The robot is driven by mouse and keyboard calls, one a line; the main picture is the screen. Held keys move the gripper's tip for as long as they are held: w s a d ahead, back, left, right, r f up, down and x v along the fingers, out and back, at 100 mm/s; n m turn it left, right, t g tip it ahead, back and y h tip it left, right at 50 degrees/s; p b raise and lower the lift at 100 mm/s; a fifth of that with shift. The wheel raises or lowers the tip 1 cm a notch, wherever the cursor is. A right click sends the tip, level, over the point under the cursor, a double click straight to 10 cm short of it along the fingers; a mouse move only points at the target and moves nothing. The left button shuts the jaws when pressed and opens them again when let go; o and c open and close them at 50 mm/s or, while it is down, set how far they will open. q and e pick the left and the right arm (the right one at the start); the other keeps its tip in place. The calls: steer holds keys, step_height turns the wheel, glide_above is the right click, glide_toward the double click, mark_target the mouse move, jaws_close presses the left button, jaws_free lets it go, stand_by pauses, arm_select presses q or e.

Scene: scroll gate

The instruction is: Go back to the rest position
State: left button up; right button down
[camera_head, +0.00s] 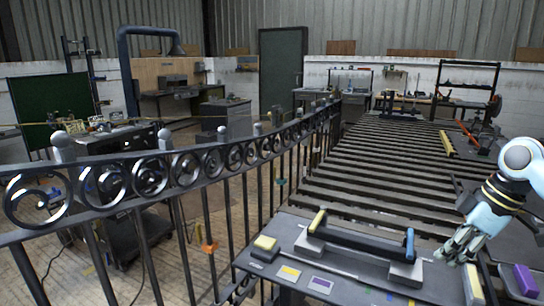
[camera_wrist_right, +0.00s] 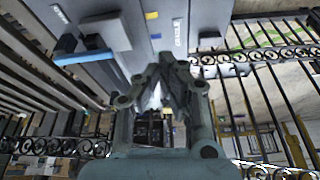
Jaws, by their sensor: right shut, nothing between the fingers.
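My right gripper (camera_head: 447,256) hangs at the right of the head view, fingers pointing down and left. It is above the right end of a dark work surface (camera_head: 340,287), beside a grey block (camera_head: 405,273). In the right wrist view my right gripper (camera_wrist_right: 167,62) is in the middle, its fingers together with nothing between them. The same surface (camera_wrist_right: 150,30) lies beyond the fingers, with a printed label reading "CRADLE". A dark bar (camera_head: 355,240) with a yellow end and a blue end lies across grey blocks on the surface. My left gripper is out of view.
An iron scroll gate (camera_head: 170,165) runs along the left of the surface. A yellow block (camera_head: 265,243) sits at the surface's left end, and a purple block (camera_head: 525,280) is right of the gripper. A slatted roller bed (camera_head: 370,175) stretches behind. Benches line the far wall.

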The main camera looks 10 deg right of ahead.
steer(key=s+a+f+m+h, duration=0.25)
steer(key=s+a+f, duration=0.35)
steer(key=s+a, duration=0.5)
steer(key=s+a+r+m+t+h, duration=0.1)
steer(key=s+a+r+m, duration=0.15)
steer(key=s, duration=0.35)
steer(key=s+a+r+m, duration=0.1)
steer(key=s+r+m, duration=0.1)
steer(key=s+m, duration=0.3)
steer(key=s+d+f+b, duration=0.1)
steer(key=f+b, duration=0.2)
steer(key=f, duration=1)
steer(key=s+d+f+n+g+b, duration=0.1)
steer(key=s+f+b, duration=0.15)
steer(key=f, duration=1.05)
steer(key=s+d+f+b, duration=0.1)
steer(key=f+b, duration=0.3)
steer(key=f, duration=0.8)
arm_select(q)
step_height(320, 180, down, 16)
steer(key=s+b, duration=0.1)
steer(key=b, duration=0.5)
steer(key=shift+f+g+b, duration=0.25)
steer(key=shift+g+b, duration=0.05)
steer(key=shift+b, duration=0.05)
arm_select(e)
steer(key=s+f+g, duration=0.1)
steer(key=s+f, duration=1.6)
steer(key=f, duration=0.4)
steer(key=shift+d+g, duration=0.4)
